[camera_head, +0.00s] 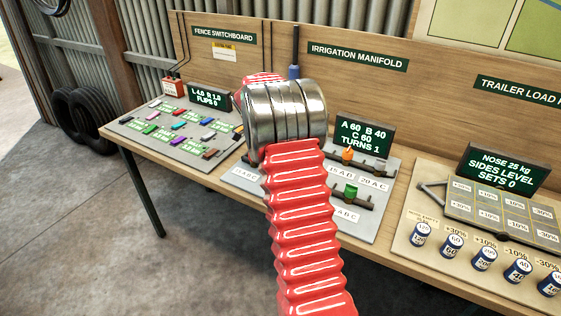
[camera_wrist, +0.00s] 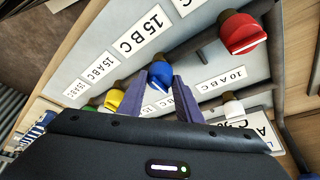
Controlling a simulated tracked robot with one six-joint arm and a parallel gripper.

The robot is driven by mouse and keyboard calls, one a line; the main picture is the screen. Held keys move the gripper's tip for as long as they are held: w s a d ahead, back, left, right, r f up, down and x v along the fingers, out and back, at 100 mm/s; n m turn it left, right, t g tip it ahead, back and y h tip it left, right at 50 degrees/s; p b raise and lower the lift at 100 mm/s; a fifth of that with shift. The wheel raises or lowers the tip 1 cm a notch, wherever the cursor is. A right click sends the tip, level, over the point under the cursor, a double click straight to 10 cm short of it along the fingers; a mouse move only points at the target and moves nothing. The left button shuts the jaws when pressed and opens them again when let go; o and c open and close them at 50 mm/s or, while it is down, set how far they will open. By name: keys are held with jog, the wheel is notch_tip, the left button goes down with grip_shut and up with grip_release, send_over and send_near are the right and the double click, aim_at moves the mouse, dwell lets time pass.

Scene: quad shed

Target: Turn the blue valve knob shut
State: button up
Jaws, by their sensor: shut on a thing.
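In the wrist view, the blue valve knob (camera_wrist: 158,80) sits between the two dark purple fingers of my gripper (camera_wrist: 161,84). The fingers are shut on it, and the knob is partly covered by them. It is on a dark pipe of the irrigation manifold board (camera_wrist: 210,75). In the head view my red ribbed arm and its metal joint hide the blue knob and my gripper. The manifold board (camera_head: 372,228) shows there around the arm, and its screen (camera_head: 362,138) reads A 60, B 40, C 60, TURNS 1.
The wrist view shows a red knob (camera_wrist: 243,33), a yellow knob (camera_wrist: 113,99), a green knob (camera_wrist: 90,107) and a white knob (camera_wrist: 233,109) nearby. The switchboard panel (camera_head: 122,124) lies left, and the trailer load panel (camera_head: 416,262) with several blue cylinders lies right.

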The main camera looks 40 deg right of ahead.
jog(key=shift+s+d, duration=0.1)
jog(key=o, duration=1)
jog(key=shift+o, duration=0.2)
jog(key=shift+r, duration=0.1)
jog(key=v, duration=1.3)
jog(key=shift+r, duration=0.25)
